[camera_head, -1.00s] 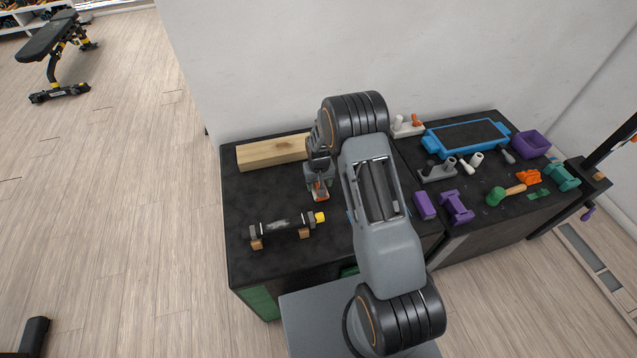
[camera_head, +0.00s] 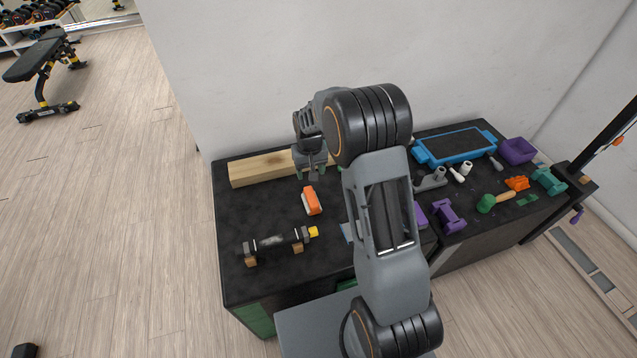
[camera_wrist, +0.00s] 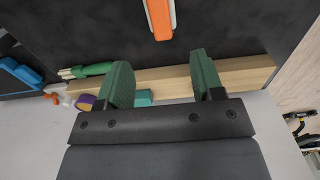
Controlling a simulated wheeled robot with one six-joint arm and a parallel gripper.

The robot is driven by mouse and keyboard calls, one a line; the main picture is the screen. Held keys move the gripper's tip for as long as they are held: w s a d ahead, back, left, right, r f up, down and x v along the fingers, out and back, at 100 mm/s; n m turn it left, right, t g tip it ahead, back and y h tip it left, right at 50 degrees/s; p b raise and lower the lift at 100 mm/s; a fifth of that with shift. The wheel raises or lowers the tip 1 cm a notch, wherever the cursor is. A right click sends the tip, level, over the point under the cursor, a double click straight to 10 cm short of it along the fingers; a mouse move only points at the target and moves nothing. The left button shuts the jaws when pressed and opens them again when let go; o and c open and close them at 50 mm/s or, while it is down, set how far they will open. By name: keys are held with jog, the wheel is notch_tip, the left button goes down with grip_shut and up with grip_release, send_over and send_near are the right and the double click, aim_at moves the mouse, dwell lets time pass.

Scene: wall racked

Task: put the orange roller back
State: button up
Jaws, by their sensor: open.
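An orange piece with white along its sides (camera_head: 311,201), which looks like the roller, lies on the black table top in the middle of the left part. It also shows at the top of the wrist view (camera_wrist: 160,18), partly cut off. My gripper (camera_head: 312,174) is open and empty, just behind the piece and apart from it. Its two green fingers show spread in the wrist view (camera_wrist: 161,72), with nothing between them.
A wooden beam (camera_head: 262,168) lies at the back by the wall. A dark bar with a yellow end (camera_head: 276,242) rests on wooden blocks in front. A blue tray (camera_head: 490,136), purple dumbbell (camera_head: 449,216) and several small items crowd the right side. My arm hides the table's middle.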

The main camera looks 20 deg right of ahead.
jog(key=s+r+t, duration=0.2)
jog(key=s+r, duration=0.8)
jog(key=r, duration=0.2)
jog(key=s+r+t, duration=0.1)
jog(key=s+r, duration=0.2)
jog(key=s, duration=1)
notch_tip(320, 180, up, 8)
jog(key=p, duration=0.6)
jog(key=shift+s+t+p, duration=0.15)
jog(key=shift+t+p, duration=0.15)
jog(key=shift+p, duration=0.05)
jog(key=shift+a, duration=0.1)
